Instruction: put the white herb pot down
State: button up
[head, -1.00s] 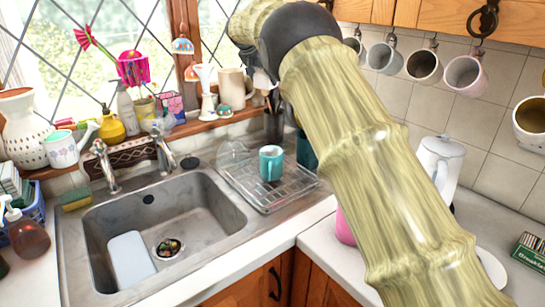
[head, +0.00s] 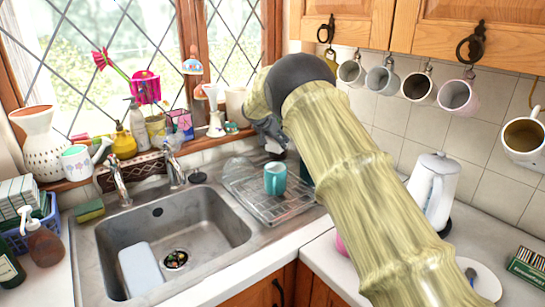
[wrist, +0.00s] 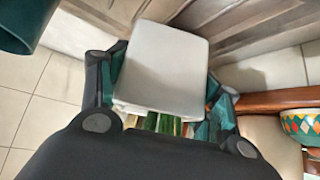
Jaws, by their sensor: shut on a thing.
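My gripper (head: 270,132) is at the back right of the sink, just above and behind the drying rack. In the wrist view my gripper (wrist: 165,110) is shut on the white herb pot (wrist: 163,65), with a finger on each side. The pot shows a pale, squarish face, with green leaves at its near edge. In the head view only a small white part of the pot (head: 274,144) shows below the gripper. I cannot tell whether the pot touches anything under it.
A teal mug (head: 275,178) stands on the wire drying rack (head: 260,206). A dark teal object (wrist: 22,20) is close by in the wrist view. The sill (head: 228,132) bears a cream jug (head: 235,105) and a patterned bowl (wrist: 302,127). My arm hides the counter's back corner.

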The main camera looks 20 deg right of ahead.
aim_at(275, 150)
jog(key=f, duration=0.3)
jog(key=shift+d+f, duration=0.25)
jog(key=shift+f, duration=0.1)
jog(key=shift+w+a+f, duration=0.1)
jog(key=shift+w+f, duration=0.15)
jog(key=shift+f, duration=0.05)
jog(key=shift+s+a+f+p, duration=0.2)
jog(key=shift+f+p, duration=0.1)
jog(key=shift+p, duration=0.15)
jog(key=f, duration=0.3)
jog(key=shift+w+d+f+p, duration=0.1)
jog(key=shift+d+f+p, duration=0.1)
jog(key=shift+p, duration=0.1)
jog(key=shift+a+r, duration=0.1)
jog(key=shift+r, duration=0.1)
jog(key=shift+f, duration=0.15)
jog(key=o, duration=1.4)
jog(key=shift+f, duration=0.1)
jog(key=shift+c, duration=0.2)
jog(key=shift+o, duration=0.2)
